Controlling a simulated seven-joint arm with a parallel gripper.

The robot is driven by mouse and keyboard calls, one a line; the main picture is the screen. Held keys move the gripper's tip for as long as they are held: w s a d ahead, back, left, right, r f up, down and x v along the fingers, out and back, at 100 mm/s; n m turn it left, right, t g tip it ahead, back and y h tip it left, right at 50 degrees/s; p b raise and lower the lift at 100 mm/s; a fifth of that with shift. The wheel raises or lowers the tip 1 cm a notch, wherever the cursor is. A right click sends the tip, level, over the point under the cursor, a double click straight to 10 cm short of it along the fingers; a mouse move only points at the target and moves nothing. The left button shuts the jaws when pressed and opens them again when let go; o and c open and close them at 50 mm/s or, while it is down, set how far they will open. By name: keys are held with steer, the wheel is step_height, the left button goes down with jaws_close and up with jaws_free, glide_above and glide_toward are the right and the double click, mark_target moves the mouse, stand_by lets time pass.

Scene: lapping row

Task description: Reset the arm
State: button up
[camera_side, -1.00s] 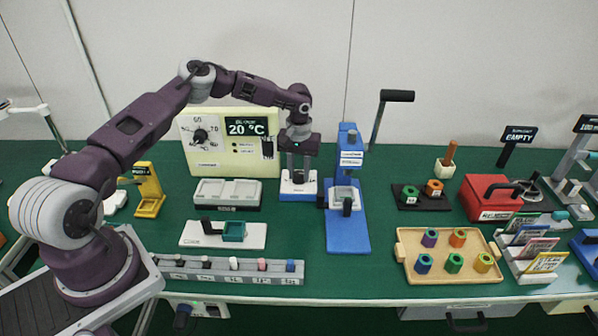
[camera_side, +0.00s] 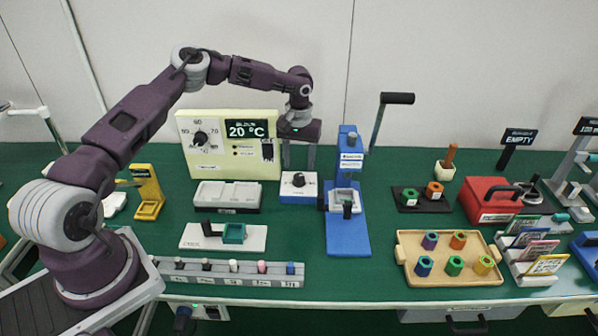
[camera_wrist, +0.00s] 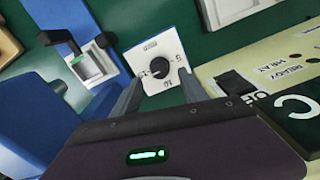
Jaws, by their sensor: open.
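My gripper (camera_side: 299,157) is open and empty in the side view, its fingers pointing down above a small white and blue box with a black dial (camera_side: 298,182). There is a visible gap between the fingertips and the dial. In the wrist view the dial (camera_wrist: 160,68) shows beyond the two spread fingers (camera_wrist: 160,92), with nothing between them. My arm is raised and reaches out over the left half of the table.
A cream temperature panel reading 20 °C (camera_side: 215,160) stands behind and left of my gripper. A blue lever press (camera_side: 345,225) with a raised black handle (camera_side: 397,98) stands close on the right. A grey two-part tray (camera_side: 227,208) lies to the front left.

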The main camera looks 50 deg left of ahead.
step_height(320, 180, up, 2)
steer(key=shift+r, duration=0.1)
